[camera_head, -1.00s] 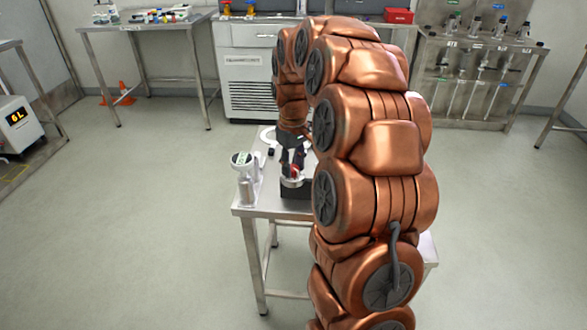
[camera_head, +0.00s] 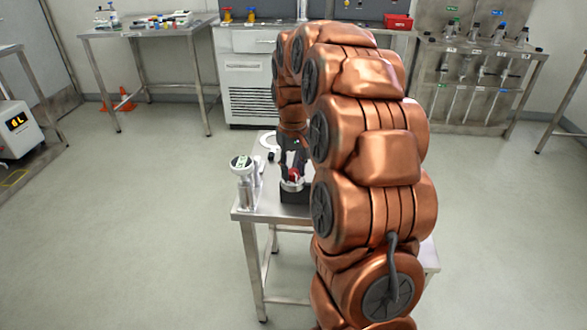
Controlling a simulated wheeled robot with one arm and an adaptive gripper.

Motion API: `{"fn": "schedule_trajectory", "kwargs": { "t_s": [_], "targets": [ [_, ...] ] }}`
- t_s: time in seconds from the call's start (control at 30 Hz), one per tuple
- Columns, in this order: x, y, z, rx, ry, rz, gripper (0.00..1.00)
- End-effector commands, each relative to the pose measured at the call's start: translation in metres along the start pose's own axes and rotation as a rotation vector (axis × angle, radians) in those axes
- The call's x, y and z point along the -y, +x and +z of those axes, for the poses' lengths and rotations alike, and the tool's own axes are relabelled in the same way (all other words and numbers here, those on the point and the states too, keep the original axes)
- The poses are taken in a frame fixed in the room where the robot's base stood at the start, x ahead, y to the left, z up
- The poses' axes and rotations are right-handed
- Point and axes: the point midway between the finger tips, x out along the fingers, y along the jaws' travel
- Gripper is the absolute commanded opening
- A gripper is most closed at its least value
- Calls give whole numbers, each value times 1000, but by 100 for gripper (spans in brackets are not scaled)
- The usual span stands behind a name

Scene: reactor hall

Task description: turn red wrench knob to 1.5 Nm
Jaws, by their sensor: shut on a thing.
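The red wrench knob (camera_head: 294,174) shows as a small red patch above a silver collar (camera_head: 292,186) on a dark block, on the small steel table (camera_head: 246,214). My gripper (camera_head: 293,170) points down over it and is shut on the red knob. My copper arm hides the right side of the table. I cannot read any torque value at the knob. A white round gauge (camera_head: 241,162) on a metal stand is at the table's left; its reading is too small to tell.
A white ring-shaped thing (camera_head: 268,140) lies at the table's back edge. A steel bench (camera_head: 148,26) with bottles, a cabinet (camera_head: 250,85), a red box (camera_head: 398,21) and a tool rack (camera_head: 480,80) stand behind. The floor left of the table is clear.

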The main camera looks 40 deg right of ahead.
Motion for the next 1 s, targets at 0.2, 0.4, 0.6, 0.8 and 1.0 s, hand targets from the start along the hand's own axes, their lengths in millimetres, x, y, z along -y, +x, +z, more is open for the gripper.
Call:
{"fn": "schedule_trajectory", "kwargs": {
  "t_s": [0.2,0.4,0.6,0.8,1.0],
  "targets": [
    [0,0,0,-1,-1,0,50],
    [0,0,0,0,-1,0,60],
    [0,-1,0,-1,-1,0,60],
    [0,-17,-2,-6,-1,2,60],
    [0,-52,-2,-8,-1,2,60]
  ]
}}
